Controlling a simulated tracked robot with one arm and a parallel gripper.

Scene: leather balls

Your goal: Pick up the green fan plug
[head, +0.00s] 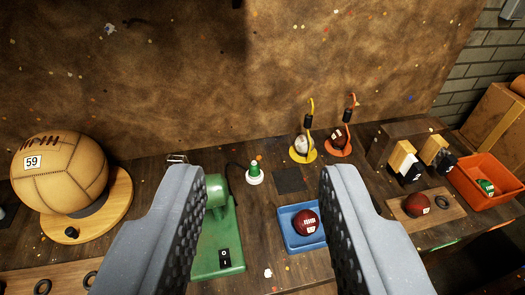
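A small green cone-shaped piece on a white round base (254,172), which looks like the green fan plug, stands upright on the dark wooden bench near the back wall. A dark cord seems to run from near it towards a green machine (222,245) with a black switch on its base. My gripper (262,185) is open, with its two grey fingers wide apart at the left and right. The plug shows in the gap between the fingertips, farther off, and nothing is held. The left finger hides part of the green machine.
A blue tray (287,238) holds a dark red ball (305,222). A large tan ball (60,172) sits on a wooden stand at left. Two hooked stands with small balls (303,145) are at the back. An orange bin (478,198) holding a green item is at right.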

